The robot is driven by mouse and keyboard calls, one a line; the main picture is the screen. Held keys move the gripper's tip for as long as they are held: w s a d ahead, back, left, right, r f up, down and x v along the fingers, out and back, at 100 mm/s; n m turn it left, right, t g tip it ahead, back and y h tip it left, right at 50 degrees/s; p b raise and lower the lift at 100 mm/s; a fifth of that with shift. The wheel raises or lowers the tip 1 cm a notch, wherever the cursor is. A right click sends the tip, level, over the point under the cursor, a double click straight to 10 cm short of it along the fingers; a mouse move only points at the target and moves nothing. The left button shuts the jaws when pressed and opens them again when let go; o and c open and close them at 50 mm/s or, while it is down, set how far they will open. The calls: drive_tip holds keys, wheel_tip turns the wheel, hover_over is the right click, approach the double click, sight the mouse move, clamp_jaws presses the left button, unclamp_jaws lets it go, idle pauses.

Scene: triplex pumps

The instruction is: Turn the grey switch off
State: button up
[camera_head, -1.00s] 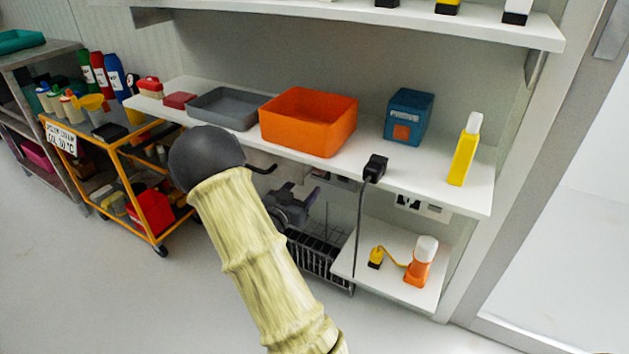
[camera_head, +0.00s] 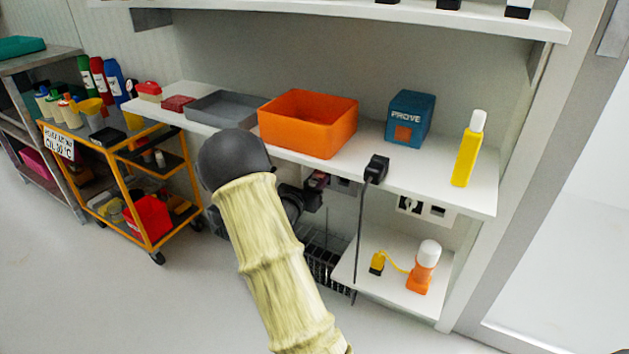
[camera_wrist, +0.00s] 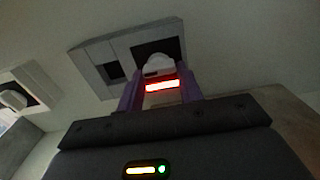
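In the wrist view, a grey wall panel (camera_wrist: 96,52) holds a dark square recess on its left and a larger dark recess on its right. A pale rounded piece (camera_wrist: 158,64) sits in the right recess. A red and white glowing bar (camera_wrist: 162,86) shows just below it; I cannot tell whether this is the grey switch. My gripper (camera_wrist: 161,84) has its two purple fingers apart, one each side of the bar, with no clear contact. In the head view, my gripper (camera_head: 318,180) is under the shelf, beside the grey panel (camera_head: 342,185), and partly hidden.
The shelf (camera_head: 470,194) overhangs the gripper and carries an orange bin (camera_head: 310,130), a blue box (camera_head: 409,118) and a yellow bottle (camera_head: 467,150). A black cable (camera_head: 359,240) hangs close on the right. A white socket panel (camera_head: 424,208) is further right. A dark wire rack (camera_head: 328,262) stands below.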

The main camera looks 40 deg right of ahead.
drive_tip(key=shift+n+p, duration=0.3)
drive_tip(key=shift+p, duration=0.3)
drive_tip(key=shift+r+n+p, duration=0.15)
drive_tip(key=shift+n+p, duration=0.35)
drive_tip(key=shift+p, duration=0.3)
drive_tip(key=n+p, duration=0.6)
drive_tip(key=p, duration=0.3)
drive_tip(key=shift+w+a+n, duration=0.1)
drive_tip(key=shift+w+n, duration=0.05)
drive_tip(key=shift+n, duration=0.25)
drive_tip(key=n+p, duration=0.2)
drive_tip(key=n, duration=0.1)
drive_tip(key=n+p, duration=0.2)
drive_tip(key=shift+f, duration=0.25)
drive_tip(key=shift+f+n+p, duration=0.15)
drive_tip(key=shift+n+p, duration=0.25)
drive_tip(key=shift+n, duration=0.8)
drive_tip(key=shift+f+n+p, duration=0.1)
drive_tip(key=shift+n+p, duration=0.25)
drive_tip(key=shift+n, duration=0.85)
drive_tip(key=o, duration=1)
